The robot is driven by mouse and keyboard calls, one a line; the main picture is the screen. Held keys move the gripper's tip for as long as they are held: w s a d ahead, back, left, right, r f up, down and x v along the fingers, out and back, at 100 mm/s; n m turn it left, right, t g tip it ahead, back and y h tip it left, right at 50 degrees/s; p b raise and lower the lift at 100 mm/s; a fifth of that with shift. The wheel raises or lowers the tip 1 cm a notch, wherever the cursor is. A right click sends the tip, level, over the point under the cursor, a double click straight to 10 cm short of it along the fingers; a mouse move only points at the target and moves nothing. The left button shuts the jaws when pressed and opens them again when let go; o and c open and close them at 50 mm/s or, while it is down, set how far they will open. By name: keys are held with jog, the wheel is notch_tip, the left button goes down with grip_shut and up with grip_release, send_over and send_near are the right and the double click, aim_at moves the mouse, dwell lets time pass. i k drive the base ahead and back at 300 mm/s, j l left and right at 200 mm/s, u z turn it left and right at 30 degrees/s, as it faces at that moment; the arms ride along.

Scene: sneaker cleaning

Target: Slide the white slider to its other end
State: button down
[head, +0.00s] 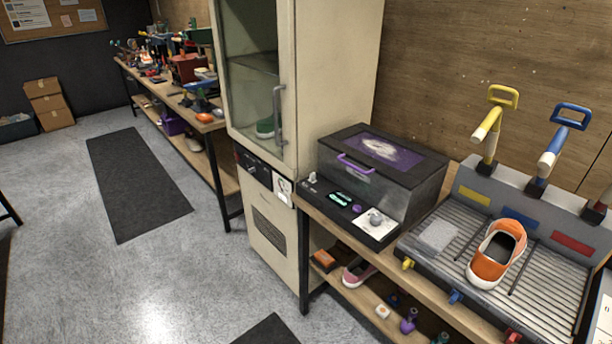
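A dark box with a purple handle (355,164) stands on the bench, with a black control panel (327,209) along its front. A small whitish piece (312,178) stands up at the panel's left end; it may be the white slider, but it is too small to be sure. The panel also has teal-lit marks (341,198), a purple knob (357,208) and a pale knob (376,217) on a white plate. My gripper is not in view.
A tall cream cabinet (335,70) with a glass door stands left of the box. At right, an orange shoe (497,252) sits on a grey ribbed tray (450,270) with yellow and blue handled levers behind. A shelf below holds small items. The floor at left is mostly open.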

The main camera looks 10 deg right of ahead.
aim_at(312, 176)
jog(key=i+j, duration=0.45)
jog(key=i+j+z, duration=0.15)
jog(key=i+j, duration=0.25)
jog(key=j, duration=0.15)
jog(key=i+j, duration=0.4)
jog(key=i+j+z, duration=0.1)
jog(key=i+j, duration=0.3)
jog(key=j, duration=0.25)
